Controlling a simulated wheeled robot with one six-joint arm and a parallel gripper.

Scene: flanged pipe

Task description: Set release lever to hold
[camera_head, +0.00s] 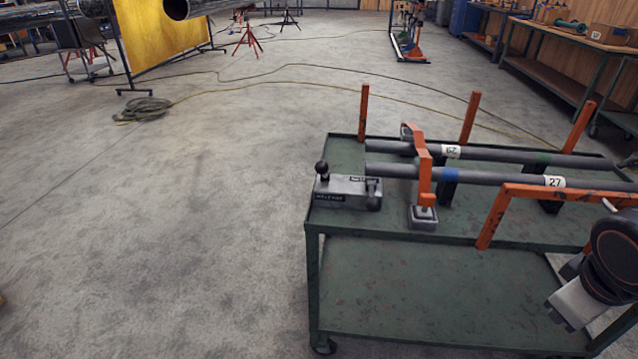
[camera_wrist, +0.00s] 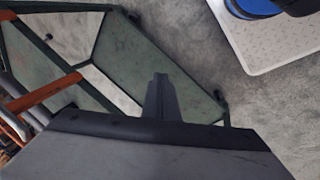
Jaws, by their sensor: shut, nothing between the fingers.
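The release lever (camera_head: 322,168) has a black ball knob and stands near the left end of a grey metal block (camera_head: 347,186) in the head view. The block sits on the top left corner of the green cart. It carries dark labels, one on its front and one on top, too small to read surely. The lever's exact setting cannot be told. My gripper (camera_wrist: 160,88) is shut and empty in the wrist view, over the cart's edge and the floor. In the head view my arm's end is at the lower right, well apart from the lever.
Two grey pipes (camera_head: 480,179) lie across the green cart (camera_head: 430,245). An orange clamp arm (camera_head: 424,165) crosses them just right of the lever block. Orange posts (camera_head: 470,118) and an orange bar (camera_head: 550,194) stand up nearby.

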